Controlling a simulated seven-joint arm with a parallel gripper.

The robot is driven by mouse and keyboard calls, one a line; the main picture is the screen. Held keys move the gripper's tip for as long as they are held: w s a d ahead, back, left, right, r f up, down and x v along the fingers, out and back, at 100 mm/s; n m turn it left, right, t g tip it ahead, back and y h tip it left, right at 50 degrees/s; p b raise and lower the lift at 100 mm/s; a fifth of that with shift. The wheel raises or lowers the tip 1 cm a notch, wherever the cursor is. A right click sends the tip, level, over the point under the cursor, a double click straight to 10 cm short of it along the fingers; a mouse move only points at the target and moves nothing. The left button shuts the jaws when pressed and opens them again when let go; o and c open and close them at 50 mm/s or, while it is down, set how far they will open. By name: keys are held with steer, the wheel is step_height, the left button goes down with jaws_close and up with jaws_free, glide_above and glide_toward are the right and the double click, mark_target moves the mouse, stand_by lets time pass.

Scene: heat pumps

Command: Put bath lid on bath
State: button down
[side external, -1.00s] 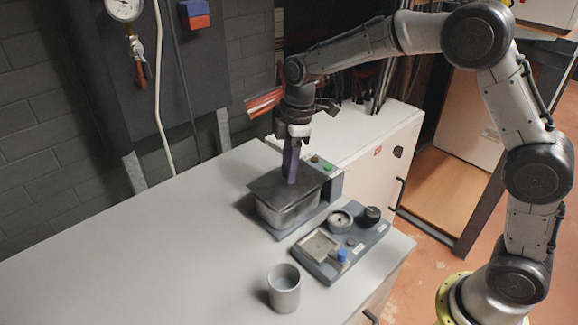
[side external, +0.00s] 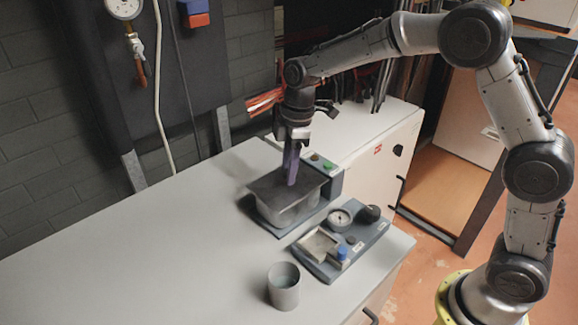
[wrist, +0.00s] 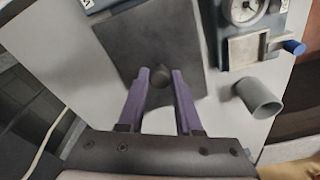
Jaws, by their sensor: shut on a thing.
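The bath lid (wrist: 160,38) is a flat dark square plate with a round knob in the middle. My gripper (wrist: 160,80) is shut on the lid's knob, one purple finger on each side. In the side view the lid (side external: 268,184) lies over the mouth of the bath (side external: 290,214), a grey metal basin on a dark base with a control panel. The lid looks slightly tilted and turned against the rim. I cannot tell whether it touches the rim all round. My gripper (side external: 291,182) points down at the lid from above. The wrist view shows the lid hiding most of the bath.
A grey tray device (side external: 340,245) with a dial, a square recess and a blue knob stands right of the bath. A grey cup (side external: 283,287) stands at the front. The counter (side external: 140,265) is clear on the left. A dark wall lies behind.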

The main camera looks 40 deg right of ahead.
mark_target(296, 181)
steer(key=shift+f, duration=0.25)
steer(key=c, duration=0.5)
jaws_free()
steer(key=shift+f, duration=0.1)
steer(key=r, duration=0.4)
steer(key=d+r, duration=0.1)
steer(key=r, duration=0.8)
steer(key=shift+s+d+r, duration=0.25)
steer(key=shift+s+r, duration=0.1)
steer(key=shift+r, duration=0.05)
